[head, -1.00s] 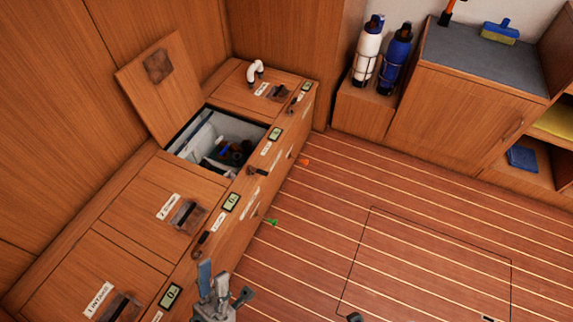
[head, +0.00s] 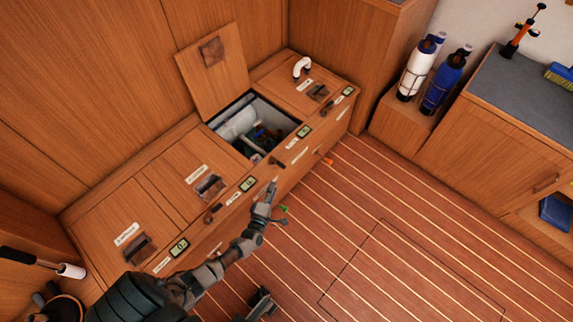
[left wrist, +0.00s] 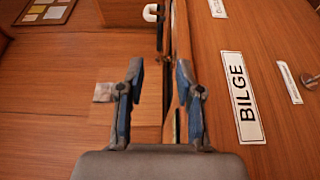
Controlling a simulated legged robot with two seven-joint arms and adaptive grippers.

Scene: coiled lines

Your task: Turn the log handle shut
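Several dark handles lie along the bench's front edge: one by the middle lid (head: 211,214), one by the open bin (head: 277,162) and one by the far lid (head: 327,108). The head view labels are too small to read, so I cannot tell which handle is the log one. My left gripper (head: 270,187) is over the front edge, near the open bin. In the left wrist view its fingers (left wrist: 160,78) stand apart with nothing between them. A BILGE label (left wrist: 241,98) is to their right. A dark part (head: 262,303) at the bottom may be my right gripper.
The open bin (head: 219,128) holds mixed items under a raised lid (head: 211,75). A green tip (head: 283,208) and an orange tip (head: 328,161) stick out from the bench front. A white bent pipe (head: 301,66) stands on the far lid. The floor at right is clear.

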